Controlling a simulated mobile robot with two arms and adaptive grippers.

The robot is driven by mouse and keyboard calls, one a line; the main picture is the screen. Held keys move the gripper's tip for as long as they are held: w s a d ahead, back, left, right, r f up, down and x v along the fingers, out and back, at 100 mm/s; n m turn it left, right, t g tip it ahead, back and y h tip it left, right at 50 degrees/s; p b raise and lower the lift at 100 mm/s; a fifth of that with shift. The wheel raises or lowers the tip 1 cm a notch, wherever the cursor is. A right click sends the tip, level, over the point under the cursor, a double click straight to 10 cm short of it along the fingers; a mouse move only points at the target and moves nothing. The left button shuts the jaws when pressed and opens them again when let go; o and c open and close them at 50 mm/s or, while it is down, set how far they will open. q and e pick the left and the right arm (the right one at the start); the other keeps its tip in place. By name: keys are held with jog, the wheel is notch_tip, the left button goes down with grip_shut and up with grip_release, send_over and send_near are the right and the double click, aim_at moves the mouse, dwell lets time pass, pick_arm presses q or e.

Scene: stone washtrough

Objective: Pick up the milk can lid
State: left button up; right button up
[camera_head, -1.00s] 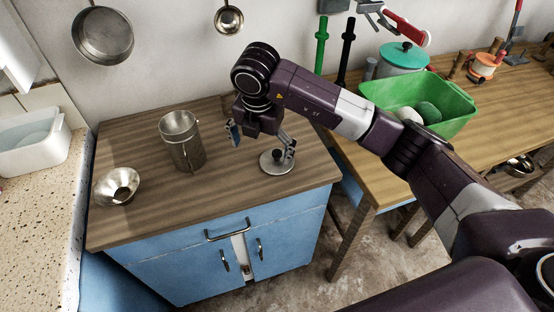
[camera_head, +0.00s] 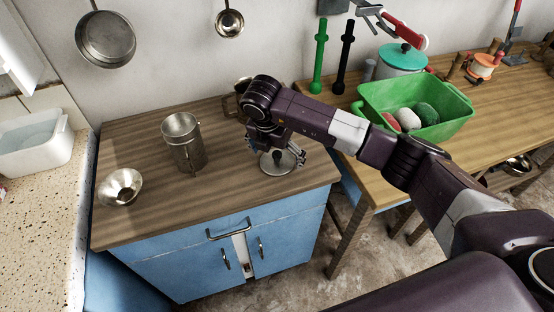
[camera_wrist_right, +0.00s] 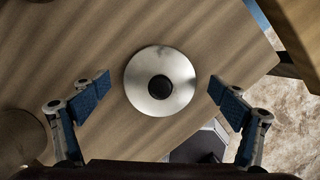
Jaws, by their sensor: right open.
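The milk can lid (camera_head: 279,168) is a round silver disc with a dark knob, lying flat on the wooden cabinet top. In the right wrist view the lid (camera_wrist_right: 145,88) sits between the spread fingers, apart from both. My right gripper (camera_head: 278,157) is open just above the lid, pointing down, and hides part of it. In the wrist view the open right gripper (camera_wrist_right: 153,90) has a blue-padded finger on each side of the lid. My left gripper is not in view.
A metal can (camera_head: 183,145) and a metal funnel (camera_head: 120,188) stand to the left on the cabinet top (camera_head: 150,222). A brown mug-like vessel (camera_head: 241,92) is behind my gripper. A green basin (camera_head: 452,116) sits on the table at right.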

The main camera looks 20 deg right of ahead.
jog(key=shift+c, duration=0.4)
jog(key=c, duration=1)
jog(key=shift+c, duration=0.2)
